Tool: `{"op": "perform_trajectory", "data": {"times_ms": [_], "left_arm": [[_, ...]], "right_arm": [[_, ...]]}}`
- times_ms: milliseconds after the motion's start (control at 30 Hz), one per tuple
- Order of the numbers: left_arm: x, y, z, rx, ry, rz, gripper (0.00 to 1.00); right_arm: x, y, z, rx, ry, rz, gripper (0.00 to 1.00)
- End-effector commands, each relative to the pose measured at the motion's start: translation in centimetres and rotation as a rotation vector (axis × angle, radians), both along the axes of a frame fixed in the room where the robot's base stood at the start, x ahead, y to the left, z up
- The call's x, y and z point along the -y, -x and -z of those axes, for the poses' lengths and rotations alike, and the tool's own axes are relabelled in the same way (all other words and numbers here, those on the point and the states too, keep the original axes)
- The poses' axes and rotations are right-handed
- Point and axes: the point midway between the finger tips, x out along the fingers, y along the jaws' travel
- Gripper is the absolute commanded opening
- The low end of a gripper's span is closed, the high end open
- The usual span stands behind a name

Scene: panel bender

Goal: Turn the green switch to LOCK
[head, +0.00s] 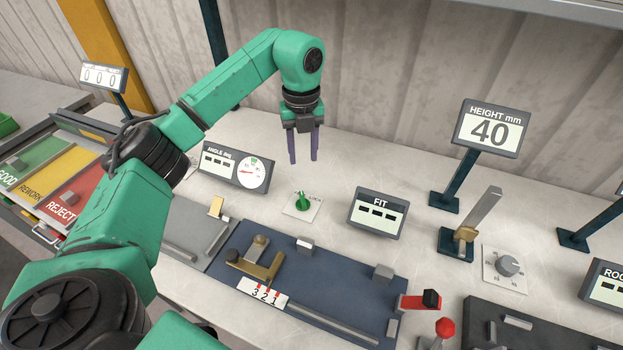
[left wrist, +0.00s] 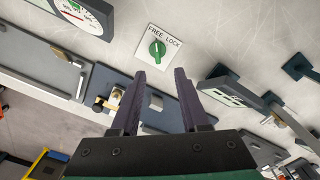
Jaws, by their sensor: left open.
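The green switch (head: 303,201) sits on a small white plate on the bench, left of the FIT display. In the left wrist view the green switch (left wrist: 157,48) shows just beyond the fingertips, with FREE and LOCK printed above it. FREE is on the left and LOCK on the right. I cannot tell clearly which word the knob points to. My left gripper (head: 303,160) is open and empty, hanging with fingers down above the bench, apart from the switch. Its two dark fingers (left wrist: 160,72) show spread in the wrist view. My right gripper is not in view.
An angle dial display (head: 236,168) stands left of the switch and the FIT display (head: 377,212) right of it. In front lies a blue fixture plate (head: 335,290) with metal blocks. The height sign (head: 490,128) and grey knob (head: 507,266) are further right. The corrugated wall stands behind.

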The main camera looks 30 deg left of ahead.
Motion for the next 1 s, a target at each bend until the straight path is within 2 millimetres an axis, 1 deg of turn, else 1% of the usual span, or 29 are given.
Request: {"op": "perform_trajectory", "data": {"times_ms": [100, 167, 233, 400, 500, 633, 867, 1000], "left_arm": [[0.0, 0.2, 2.2, -0.006, -0.001, 0.000, 0.45], [0.0, 0.2, 3.7, -0.008, 0.000, 0.000, 0.45], [0.0, 0.2, 5.6, -0.008, 0.000, 0.000, 0.45], [0.0, 0.3, 10.1, -0.006, 0.000, -0.001, 0.45], [0.0, 0.2, 12.0, -0.004, 0.001, 0.000, 0.45], [0.0, 0.2, 13.3, -0.001, 0.000, 0.001, 0.45], [0.0, 0.2, 13.5, 0.000, 0.000, 0.001, 0.45], [0.0, 0.2, 13.5, 0.000, 0.000, 0.000, 0.00]], "right_arm": [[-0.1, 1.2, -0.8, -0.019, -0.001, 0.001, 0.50], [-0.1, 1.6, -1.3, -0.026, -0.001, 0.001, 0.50], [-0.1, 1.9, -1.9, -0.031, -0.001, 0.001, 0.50], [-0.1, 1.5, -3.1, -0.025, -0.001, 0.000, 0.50], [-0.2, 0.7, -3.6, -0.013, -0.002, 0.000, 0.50], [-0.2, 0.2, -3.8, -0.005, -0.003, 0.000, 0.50], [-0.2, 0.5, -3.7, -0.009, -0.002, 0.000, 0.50], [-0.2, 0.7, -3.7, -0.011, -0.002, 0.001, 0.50]]}}
